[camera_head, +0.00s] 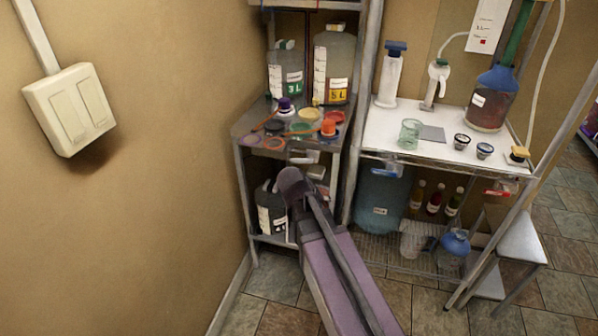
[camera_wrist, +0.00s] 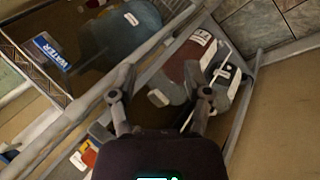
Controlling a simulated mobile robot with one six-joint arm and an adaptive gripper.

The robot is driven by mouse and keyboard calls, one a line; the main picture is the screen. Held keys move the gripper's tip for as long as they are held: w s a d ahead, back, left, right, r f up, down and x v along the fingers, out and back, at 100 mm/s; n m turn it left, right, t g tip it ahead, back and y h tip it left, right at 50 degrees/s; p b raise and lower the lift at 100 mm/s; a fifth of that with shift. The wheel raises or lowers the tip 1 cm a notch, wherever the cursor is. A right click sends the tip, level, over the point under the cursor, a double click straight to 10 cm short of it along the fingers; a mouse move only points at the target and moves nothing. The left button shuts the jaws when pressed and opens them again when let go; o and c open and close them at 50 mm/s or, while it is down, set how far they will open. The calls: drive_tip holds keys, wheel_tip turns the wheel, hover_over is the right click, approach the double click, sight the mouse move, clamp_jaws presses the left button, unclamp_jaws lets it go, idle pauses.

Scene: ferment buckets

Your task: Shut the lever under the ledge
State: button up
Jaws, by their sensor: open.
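I cannot clearly pick out the lever. A small blue-and-white piece (camera_head: 385,170) and a small red piece (camera_head: 497,192) show under the front edge of the white-topped bench (camera_head: 400,147); I cannot tell if either is a lever, or its position. My gripper (camera_wrist: 165,84) is open and empty in the wrist view, with its two fingers spread. Labelled jugs, one reddish (camera_wrist: 185,72), lie beyond the fingertips. In the head view my arm reaches up in front of the left rack, and the fingers cannot be made out.
The left rack (camera_head: 243,140) holds big jugs, coloured lids and a dark jug (camera_head: 270,208) below. A blue container (camera_head: 382,200) and several bottles stand under the bench. A metal bar (camera_wrist: 75,105) crosses the wrist view. A wall is left; a stool (camera_head: 520,240) stands right.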

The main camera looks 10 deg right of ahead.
drive_tip(key=w+a+f+n+t+h+b, duration=0.3)
drive_tip(key=w+a+t+h+b, duration=0.15)
drive_tip(key=w+b, duration=0.45)
drive_tip(key=n+t+h+b, duration=0.3)
drive_tip(key=n+t+b, duration=0.25)
drive_tip(key=b, duration=0.25)
approach(298, 161)
drive_tip(key=v, duration=0.3)
drive_tip(key=shift+s+a+f+m+p, duration=0.1)
drive_tip(key=shift+f+m+p, duration=0.15)
drive_tip(key=shift+p, duration=0.05)
drive_tip(key=p+x, duration=0.1)
drive_tip(key=x, duration=1.2)
drive_tip(key=shift+w+d+r, duration=0.15)
drive_tip(key=shift+w+d, duration=0.1)
drive_tip(key=shift+d, duration=0.05)
clamp_jaws()
